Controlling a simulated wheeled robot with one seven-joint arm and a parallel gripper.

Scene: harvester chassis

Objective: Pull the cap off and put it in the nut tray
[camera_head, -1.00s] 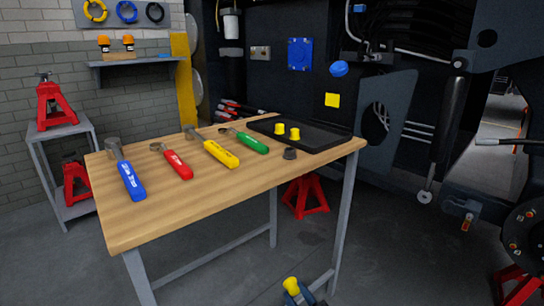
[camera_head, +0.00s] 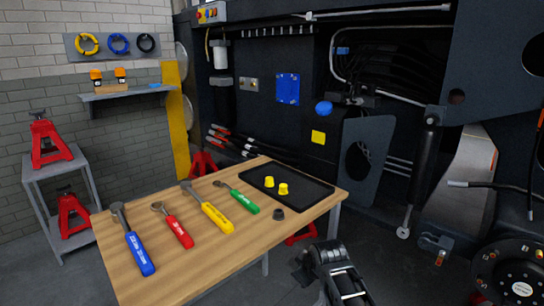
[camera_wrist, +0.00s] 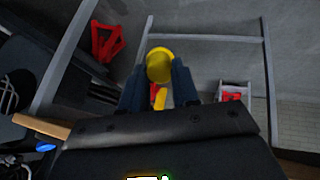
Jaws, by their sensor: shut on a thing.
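My gripper (camera_wrist: 159,82) is shut on a yellow cap (camera_wrist: 159,64) in the wrist view. The cap sits between the two dark blue fingers, with a yellow piece showing below it. In the head view, dark parts of my arm show at the bottom, in front of the table; the held cap cannot be made out there. The black nut tray (camera_head: 315,197) lies on the far right part of the table, with two yellow caps (camera_head: 283,189) in it. The gripper is apart from the tray.
The wooden table (camera_head: 190,263) carries a row of tools with blue, red, yellow and green (camera_head: 243,202) handles. A dark nut (camera_head: 278,214) stands beside the tray's near edge. The black chassis (camera_head: 270,125) rises behind the table. Red jack stands (camera_head: 47,140) are at left.

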